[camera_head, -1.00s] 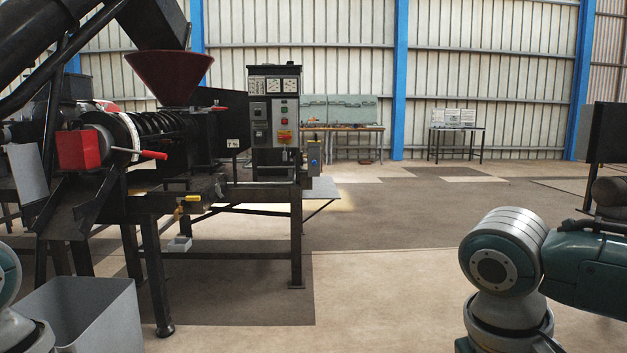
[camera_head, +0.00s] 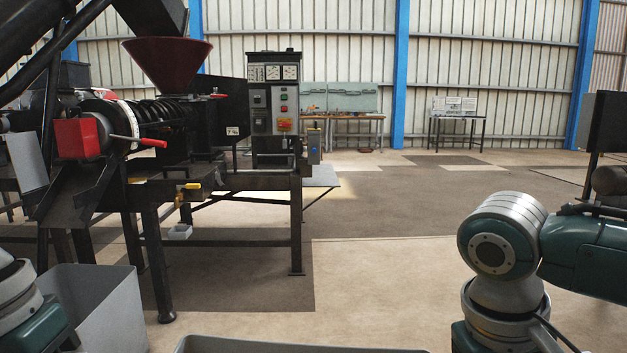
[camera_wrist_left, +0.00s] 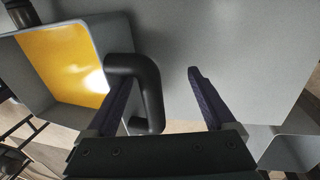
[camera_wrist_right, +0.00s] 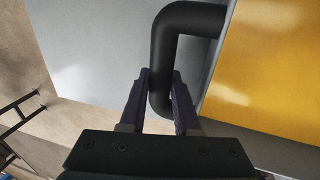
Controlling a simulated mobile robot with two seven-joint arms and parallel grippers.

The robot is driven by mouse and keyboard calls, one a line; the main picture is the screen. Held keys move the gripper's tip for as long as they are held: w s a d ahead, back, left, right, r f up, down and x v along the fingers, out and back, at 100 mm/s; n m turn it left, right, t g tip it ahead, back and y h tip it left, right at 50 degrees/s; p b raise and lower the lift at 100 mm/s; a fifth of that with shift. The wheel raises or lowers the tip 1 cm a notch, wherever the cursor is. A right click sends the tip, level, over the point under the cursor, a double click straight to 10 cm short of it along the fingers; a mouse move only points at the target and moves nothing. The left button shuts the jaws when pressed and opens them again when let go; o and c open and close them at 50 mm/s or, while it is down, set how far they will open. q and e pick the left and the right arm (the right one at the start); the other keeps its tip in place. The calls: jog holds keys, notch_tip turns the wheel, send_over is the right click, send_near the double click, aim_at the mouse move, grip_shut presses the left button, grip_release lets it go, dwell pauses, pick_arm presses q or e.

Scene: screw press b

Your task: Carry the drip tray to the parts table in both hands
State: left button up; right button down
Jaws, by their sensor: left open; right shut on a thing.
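The drip tray is a grey open box with shiny yellow liquid inside. Its rim (camera_head: 300,346) shows at the bottom edge of the head view. In the left wrist view the tray's wall (camera_wrist_left: 85,22) is at upper left, with a black bent handle (camera_wrist_left: 148,75). My left gripper (camera_wrist_left: 158,78) is open, with the handle between its fingers, nearer the left one. In the right wrist view my right gripper (camera_wrist_right: 162,78) is shut on the tray's other black handle (camera_wrist_right: 190,18). Both grippers are outside the head view.
Far back stand a small table with white boxes (camera_head: 455,118) and a workbench (camera_head: 345,118); I cannot tell which is the parts table. The black screw press (camera_head: 170,190) stands at left, with a grey bin (camera_head: 115,305) before it. The floor (camera_head: 390,270) at centre right is clear.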

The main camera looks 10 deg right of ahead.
jog(key=shift+c, duration=0.3)
grip_release()
jog(key=shift+d, duration=0.1)
pick_arm(q)
notch_tip(320, 180, up, 12)
jog(key=a, duration=0.2)
jog(key=shift+w+f, duration=0.15)
jog(key=shift+w, duration=0.05)
jog(key=shift+a, duration=0.1)
pick_arm(e)
jog(key=shift+o, duration=0.3)
jog(key=shift+r, duration=0.1)
dwell(0.4)
